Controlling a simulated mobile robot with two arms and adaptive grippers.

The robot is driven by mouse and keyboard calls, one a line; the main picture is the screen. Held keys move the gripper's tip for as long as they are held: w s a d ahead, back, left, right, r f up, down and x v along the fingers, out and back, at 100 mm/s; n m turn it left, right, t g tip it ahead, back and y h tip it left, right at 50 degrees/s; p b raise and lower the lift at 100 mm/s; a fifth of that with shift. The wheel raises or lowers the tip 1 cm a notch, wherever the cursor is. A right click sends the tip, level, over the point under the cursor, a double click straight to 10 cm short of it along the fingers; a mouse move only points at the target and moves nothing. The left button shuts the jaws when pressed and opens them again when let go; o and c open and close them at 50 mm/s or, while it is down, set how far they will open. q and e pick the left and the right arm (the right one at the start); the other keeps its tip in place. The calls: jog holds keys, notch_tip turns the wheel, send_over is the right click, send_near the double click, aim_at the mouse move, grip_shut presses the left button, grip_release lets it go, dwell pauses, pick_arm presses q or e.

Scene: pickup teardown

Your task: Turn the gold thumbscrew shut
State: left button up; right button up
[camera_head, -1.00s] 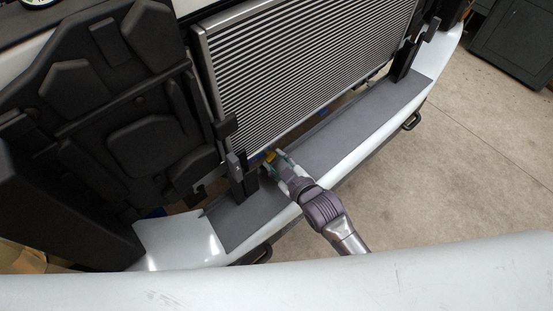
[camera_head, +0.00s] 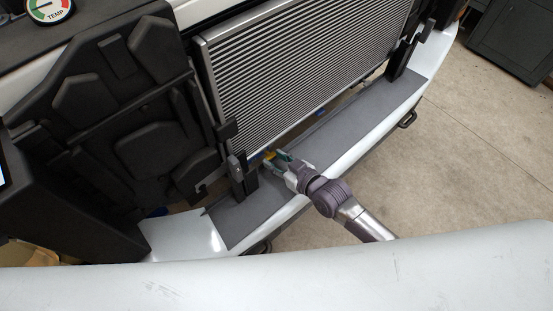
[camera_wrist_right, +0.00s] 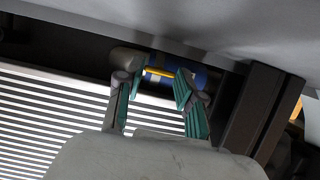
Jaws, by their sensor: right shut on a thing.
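The gold thumbscrew (camera_wrist_right: 158,72) shows as a small yellow-gold piece between my right fingertips in the right wrist view. In the head view it is a small yellow spot (camera_head: 269,155) below the radiator's lower left corner. My right gripper (camera_head: 272,160) reaches it from the lower right and is shut on it. In the right wrist view its teal-padded fingers (camera_wrist_right: 153,82) stand on either side of the gold piece. A blue cylindrical part (camera_wrist_right: 198,75) lies right behind the thumbscrew. The thumbscrew's turn angle cannot be told. My left gripper is not in view.
The finned radiator (camera_head: 300,70) stands just above. A dark upright bracket (camera_head: 237,175) is close to the left of the gripper. A grey ledge (camera_head: 340,137) runs along the white bumper. A temperature gauge (camera_head: 48,8) is at top left. Open floor lies to the right.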

jog(key=o, duration=1.1)
jog(key=shift+o, duration=0.2)
jog(key=shift+s, duration=0.1)
jog(key=v, duration=1.1)
jog(key=shift+s+d+r, duration=0.1)
jog(key=shift+s+d, duration=0.15)
jog(key=shift+d, duration=0.1)
